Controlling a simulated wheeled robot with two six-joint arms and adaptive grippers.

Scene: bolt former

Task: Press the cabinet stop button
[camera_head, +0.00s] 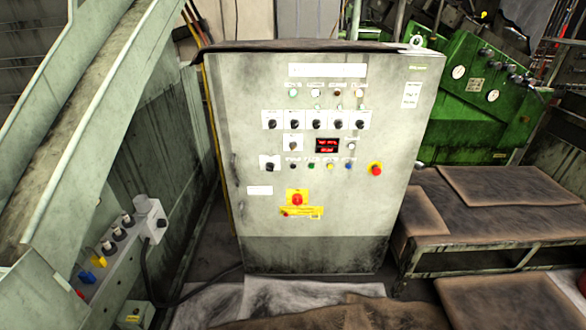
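The control cabinet (325,210) stands upright in the middle of the head view, its grey-white front facing me. A second red control (297,199) sits lower, on a yellow plate. A row of small coloured buttons (330,166) lies below a red digital display (327,145), with black rotary knobs (317,124) above. Labels are too small to read, so I cannot tell which one is marked stop. Neither of my grippers is in view.
A slanted grey-green machine frame (85,110) rises at the left, with a socket box (110,250) low on it. A green machine (480,95) stands behind at right. A low bench (480,243) is right of the cabinet. Stained sheets (290,300) cover the floor in front.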

